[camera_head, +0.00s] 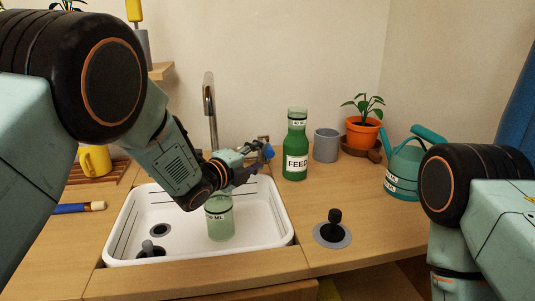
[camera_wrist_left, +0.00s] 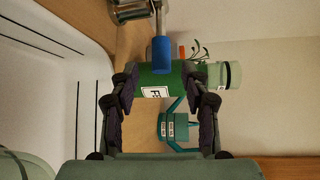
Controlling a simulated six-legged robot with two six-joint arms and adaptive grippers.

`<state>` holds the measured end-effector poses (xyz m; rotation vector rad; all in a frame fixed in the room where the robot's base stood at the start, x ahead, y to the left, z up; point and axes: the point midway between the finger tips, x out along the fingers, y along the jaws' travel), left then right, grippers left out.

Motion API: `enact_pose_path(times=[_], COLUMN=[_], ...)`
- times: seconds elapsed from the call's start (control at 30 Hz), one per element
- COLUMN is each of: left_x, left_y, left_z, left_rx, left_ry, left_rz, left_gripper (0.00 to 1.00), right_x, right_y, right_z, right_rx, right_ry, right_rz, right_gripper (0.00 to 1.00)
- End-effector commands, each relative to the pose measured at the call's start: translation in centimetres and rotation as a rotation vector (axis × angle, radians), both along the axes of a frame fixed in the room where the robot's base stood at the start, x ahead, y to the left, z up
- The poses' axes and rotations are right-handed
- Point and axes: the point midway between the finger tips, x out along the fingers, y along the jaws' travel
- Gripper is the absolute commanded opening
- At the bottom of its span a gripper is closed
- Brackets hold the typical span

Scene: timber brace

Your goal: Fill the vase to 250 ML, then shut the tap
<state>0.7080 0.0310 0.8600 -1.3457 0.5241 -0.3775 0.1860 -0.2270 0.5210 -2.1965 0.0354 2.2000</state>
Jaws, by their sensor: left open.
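The pale green see-through vase (camera_head: 220,222) stands upright in the white sink, its label partly hidden by my left arm. I cannot tell its water level. The tap's spout (camera_head: 209,98) rises behind my left wrist. The tap has a blue handle (camera_head: 268,151), which also shows in the left wrist view (camera_wrist_left: 162,54). My left gripper (camera_head: 254,162) is open at the sink's back right, close to this handle. In the left wrist view its fingers (camera_wrist_left: 164,80) stand either side of the handle's line; contact cannot be told. My right gripper is out of view.
Right of the sink (camera_head: 278,222) stand a green FEED bottle (camera_head: 295,145), a grey cup (camera_head: 326,145), a potted plant (camera_head: 363,134) and a teal watering can (camera_head: 404,165). A black knob (camera_head: 334,232) is on the counter's front. A brush (camera_head: 80,207) lies left.

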Motion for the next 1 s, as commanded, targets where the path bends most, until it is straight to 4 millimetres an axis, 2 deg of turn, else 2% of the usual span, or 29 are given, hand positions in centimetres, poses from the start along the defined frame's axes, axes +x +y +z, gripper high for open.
enact_pose_path(times=[0.2,0.4,0.87,1.0], left_x=[2.6,4.2,4.9,4.9], left_y=[-1.9,-2.8,-3.1,-3.1], left_z=[-0.6,-0.8,-0.8,-0.8], left_rx=[0.0,-0.001,0.0,0.0], left_ry=[-0.002,-0.001,0.0,0.0], left_rz=[0.0,0.0,0.002,0.002], left_gripper=[0.47,0.47,0.47,0.35], right_x=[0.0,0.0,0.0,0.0], right_y=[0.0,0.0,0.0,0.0], right_z=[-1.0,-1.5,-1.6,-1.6], right_rx=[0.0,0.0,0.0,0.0], right_ry=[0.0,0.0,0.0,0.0], right_rz=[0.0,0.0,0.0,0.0], right_gripper=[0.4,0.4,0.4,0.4])
